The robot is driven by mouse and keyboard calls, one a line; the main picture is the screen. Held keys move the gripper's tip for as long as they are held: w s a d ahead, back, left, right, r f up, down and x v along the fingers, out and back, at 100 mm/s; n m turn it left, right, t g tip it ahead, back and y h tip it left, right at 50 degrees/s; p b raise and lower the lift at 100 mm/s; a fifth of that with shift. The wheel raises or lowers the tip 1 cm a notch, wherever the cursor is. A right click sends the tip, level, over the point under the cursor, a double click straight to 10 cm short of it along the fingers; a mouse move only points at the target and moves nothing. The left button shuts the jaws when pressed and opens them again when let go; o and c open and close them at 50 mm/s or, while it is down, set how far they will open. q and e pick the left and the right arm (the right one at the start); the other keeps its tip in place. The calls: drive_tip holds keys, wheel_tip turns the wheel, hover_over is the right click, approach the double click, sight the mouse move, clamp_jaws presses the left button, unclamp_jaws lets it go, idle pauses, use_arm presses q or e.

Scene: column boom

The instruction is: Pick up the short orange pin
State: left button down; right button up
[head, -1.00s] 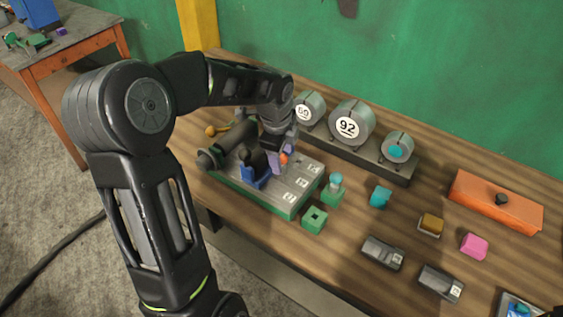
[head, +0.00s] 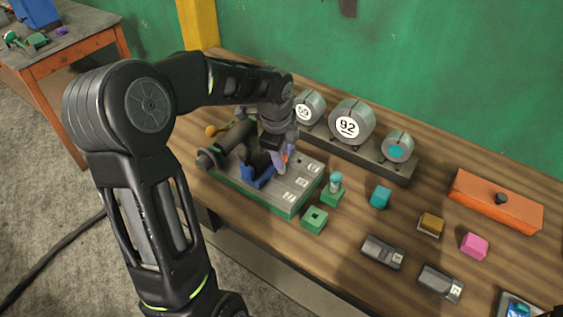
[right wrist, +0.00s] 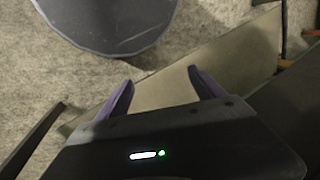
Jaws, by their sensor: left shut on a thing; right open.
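My left gripper (head: 279,161), with purple fingers, is low over the grey and green fixture board (head: 303,172), beside a blue bracket (head: 258,180). It is shut on the orange pin (head: 288,154), of which only a small orange patch shows at the fingers. The rest of the pin is hidden, so I cannot tell whether it is clear of the board. My right gripper (right wrist: 161,79) is open and empty in the right wrist view, away from the board.
A rack with grey drums (head: 352,122) stands behind the board. Green blocks (head: 314,219), a teal cube (head: 380,196), a pink block (head: 474,245), grey boxes (head: 382,252) and an orange box (head: 495,202) stand to the right. Bare wood lies between them.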

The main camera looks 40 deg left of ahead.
idle(0.3)
use_arm(q)
wheel_tip(320, 180, up, 10)
drive_tip(key=b, duration=0.1)
use_arm(e)
drive_tip(key=shift+w+f, duration=0.1)
drive_tip(key=shift+f, duration=0.5)
idle(1.0)
